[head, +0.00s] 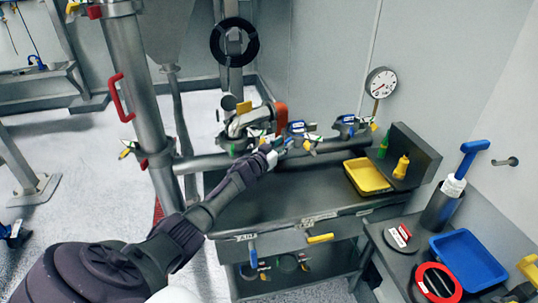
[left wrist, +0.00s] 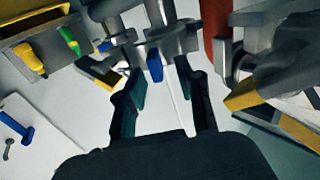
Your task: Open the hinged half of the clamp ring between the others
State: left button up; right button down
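My left gripper (head: 281,146) reaches in from the left to the horizontal pipe (head: 205,163) above the bench. Several metal clamps stand in a row there. The clamp ring between the others (head: 299,129) has blue, white and yellow parts and is just beyond my fingertips. In the left wrist view my left gripper (left wrist: 160,80) is open, with its dark fingers apart. A blue tab (left wrist: 155,68) on the grey clamp ring (left wrist: 172,40) shows between the fingertips; I cannot tell whether they touch it. The ring's hinge is not clear. My right gripper is not in view.
A clamp with a red-orange handle (head: 281,117) stands to the left, close by. Another clamp (head: 348,124) stands to the right. A yellow tray (head: 367,188) and a yellow bottle (head: 401,167) are on the right of the bench. The bench top's front middle is clear.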

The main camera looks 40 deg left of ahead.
pick_arm(q)
jog(key=s, duration=1)
jog(key=shift+d, duration=0.15)
